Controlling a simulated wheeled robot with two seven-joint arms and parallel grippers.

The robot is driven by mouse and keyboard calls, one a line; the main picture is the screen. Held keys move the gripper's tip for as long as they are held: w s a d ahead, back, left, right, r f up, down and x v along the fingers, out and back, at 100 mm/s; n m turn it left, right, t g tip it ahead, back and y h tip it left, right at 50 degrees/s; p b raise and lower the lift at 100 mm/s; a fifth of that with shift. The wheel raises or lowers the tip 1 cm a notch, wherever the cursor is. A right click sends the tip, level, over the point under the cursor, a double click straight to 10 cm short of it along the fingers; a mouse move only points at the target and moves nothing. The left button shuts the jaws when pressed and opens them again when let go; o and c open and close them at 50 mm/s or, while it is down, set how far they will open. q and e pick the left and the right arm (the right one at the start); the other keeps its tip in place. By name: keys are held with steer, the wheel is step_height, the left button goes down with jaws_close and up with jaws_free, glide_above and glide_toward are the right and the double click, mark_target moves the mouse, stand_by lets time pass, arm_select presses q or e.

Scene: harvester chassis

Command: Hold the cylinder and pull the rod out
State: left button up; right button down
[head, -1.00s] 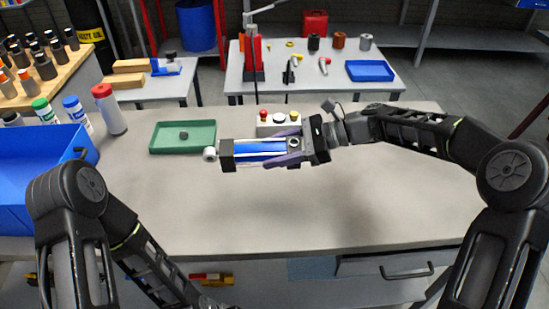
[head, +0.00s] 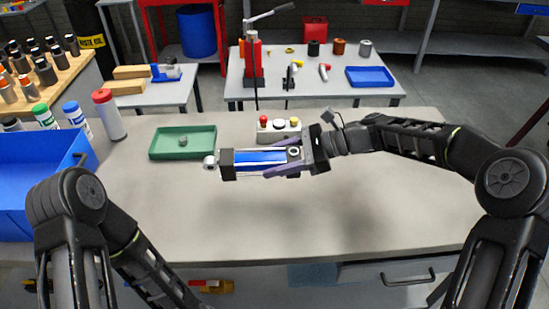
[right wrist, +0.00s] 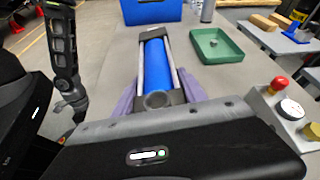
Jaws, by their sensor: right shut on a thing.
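The cylinder (head: 258,159) has a blue barrel, black end blocks and silver tie rods. It lies roughly level in the air above the workbench. A light rod eye (head: 209,162) sticks out a little at its left end, and the rest of the rod is hidden. My right gripper (head: 276,158) has its purple fingers shut on the cylinder near its right end. The blue barrel also shows in the right wrist view (right wrist: 158,68) between the fingers. My left gripper (right wrist: 72,106) shows small and dark in the right wrist view, apart from the cylinder; its jaws are unclear.
A green tray (head: 158,152) with a small part stands on the workbench (head: 330,215). A button box (head: 279,137) is behind the cylinder. A blue bin (head: 38,198) and bottles stand at left. The bench front is clear.

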mark_target(275, 195)
steer(key=shift+f+b, duration=1.85)
steer(key=shift+f, duration=2)
arm_select(q)
step_height(275, 195, down, 4)
steer(key=shift+r, duration=0.1)
arm_select(e)
steer(key=shift+f, duration=0.15)
steer(key=shift+s+f, duration=0.2)
steer(key=shift+f, duration=0.3)
steer(key=c, duration=1.2)
jaws_free()
steer(key=shift+d+f, duration=0.1)
steer(key=shift+f, duration=0.1)
steer(key=shift+w, duration=0.1)
steer(key=shift+c, duration=0.7)
steer(key=shift+r, duration=0.4)
jaws_close()
steer(key=shift+w, duration=0.1)
arm_select(q)
steer(key=shift+c, duration=0.4)
